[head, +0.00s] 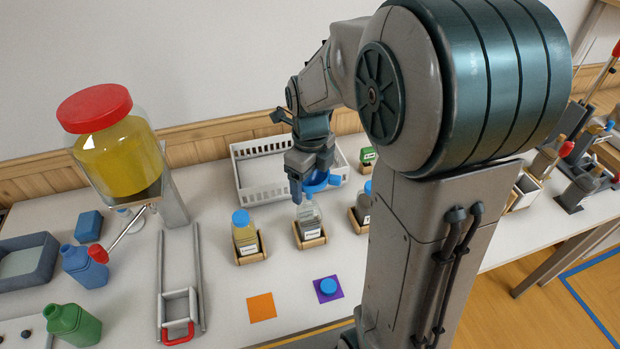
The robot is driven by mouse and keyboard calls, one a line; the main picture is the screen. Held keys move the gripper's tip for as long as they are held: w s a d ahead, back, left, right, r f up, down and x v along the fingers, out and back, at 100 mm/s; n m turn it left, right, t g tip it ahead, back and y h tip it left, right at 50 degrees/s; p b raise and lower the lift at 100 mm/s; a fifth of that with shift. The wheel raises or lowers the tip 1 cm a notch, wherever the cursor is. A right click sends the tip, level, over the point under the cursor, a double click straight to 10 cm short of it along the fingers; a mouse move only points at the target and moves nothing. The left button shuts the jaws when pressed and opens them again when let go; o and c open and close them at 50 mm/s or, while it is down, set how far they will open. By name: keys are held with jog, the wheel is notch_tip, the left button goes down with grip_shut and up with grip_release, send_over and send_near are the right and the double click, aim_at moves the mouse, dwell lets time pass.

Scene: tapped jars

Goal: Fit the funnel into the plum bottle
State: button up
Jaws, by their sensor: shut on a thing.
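A blue funnel (320,184) is held in my gripper (309,176), which is shut on it. The funnel is above and slightly right of the mouth of an uncapped clear bottle (308,215) with grey contents. This bottle stands upright in a wooden holder (312,241). The gripper hides part of the funnel, and I cannot tell whether its spout touches the bottle. The bottle's label is too small to read, so I cannot confirm that it is the plum one. A round blue cap (328,286) lies on a purple square (319,296) in front.
A yellow-filled bottle (244,236) stands left, and a partly hidden bottle (363,208) right. A white basket (243,173) is behind. A large red-lidded jar (115,160), blue bottle (84,268) and green bottle (75,322) stand farther left. An orange square (261,307) lies in front.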

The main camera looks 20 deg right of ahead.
jog(key=shift+f+b, duration=0.85)
jog(key=shift+f, duration=0.5)
jog(key=o, duration=1.1)
jog(key=shift+r, duration=0.35)
jog(key=shift+r+p, duration=1.8)
jog(key=shift+r, duration=0.05)
jog(key=shift+r, duration=0.15)
notch_tip(320, 180, up, 14)
